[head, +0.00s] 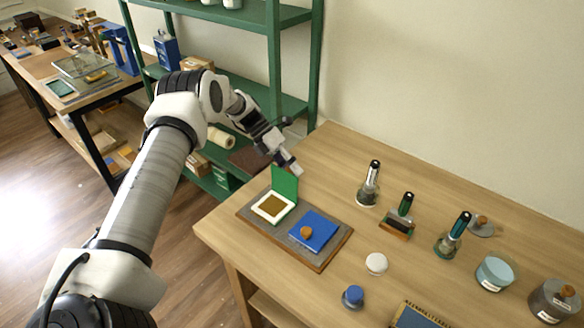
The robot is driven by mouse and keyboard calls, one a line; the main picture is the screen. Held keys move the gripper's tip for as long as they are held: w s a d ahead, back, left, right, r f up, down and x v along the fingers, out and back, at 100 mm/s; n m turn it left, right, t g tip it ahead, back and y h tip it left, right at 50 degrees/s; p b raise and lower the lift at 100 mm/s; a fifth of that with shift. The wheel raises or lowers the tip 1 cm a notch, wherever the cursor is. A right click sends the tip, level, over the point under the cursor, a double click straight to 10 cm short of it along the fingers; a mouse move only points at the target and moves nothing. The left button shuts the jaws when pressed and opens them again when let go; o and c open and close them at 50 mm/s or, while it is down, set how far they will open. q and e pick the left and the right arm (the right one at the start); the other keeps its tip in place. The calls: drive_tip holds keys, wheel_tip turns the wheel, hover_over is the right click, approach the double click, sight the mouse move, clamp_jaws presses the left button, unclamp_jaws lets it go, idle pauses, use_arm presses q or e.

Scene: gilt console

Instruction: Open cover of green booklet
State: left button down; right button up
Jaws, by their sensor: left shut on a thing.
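The green booklet's cover (284,182) stands raised, roughly upright, along the back edge of its base. The booklet's white-framed base (271,207) with a brown inner square lies on a grey mat (262,225) with a wooden edge. My left gripper (291,166) is at the top edge of the cover, shut on it; the fingertips are small and partly hidden. A blue booklet (320,234), closed with an orange-brown knob (306,232) on it, lies to the right on the same mat. My right gripper is out of view.
The wooden table (330,165) also holds a white disc (376,263), a blue-topped knob (352,296), several handled stamps or bottles, a pale blue jar (494,272) and a grey jar (553,299). A green shelf (275,60) stands behind. The table's back left is clear.

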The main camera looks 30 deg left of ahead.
use_arm(q)
drive_tip(key=shift+w+f, duration=0.4)
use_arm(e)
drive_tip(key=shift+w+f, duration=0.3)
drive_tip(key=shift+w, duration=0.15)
use_arm(q)
drive_tip(key=c, duration=0.9)
unclamp_jaws()
drive_tip(key=shift+d, duration=0.1)
drive_tip(key=shift+w, duration=0.15)
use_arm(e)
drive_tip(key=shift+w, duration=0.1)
use_arm(q)
drive_tip(key=v, duration=1.2)
drive_tip(key=shift+f, duration=0.15)
